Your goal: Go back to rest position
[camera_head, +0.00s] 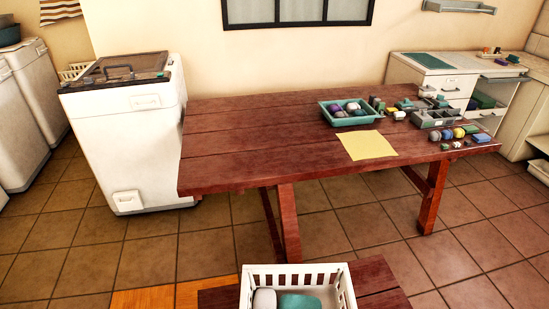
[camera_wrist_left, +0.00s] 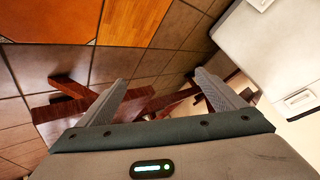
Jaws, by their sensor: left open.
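My left gripper (camera_wrist_left: 160,98) shows only in the left wrist view. Its two grey fingers are spread wide apart with nothing between them. Beyond the fingers are the tiled floor, dark red wood and part of a white appliance. Neither gripper shows in the head view, and my right gripper is in no view.
A red wooden table (camera_head: 240,145) holds a teal tray (camera_head: 328,118), a yellow sheet (camera_head: 367,146) and several small items at its right. A white basket (camera_head: 346,293) sits on a bench (camera_head: 378,282) in front. A white appliance (camera_head: 125,150) stands left. Tiled floor between is clear.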

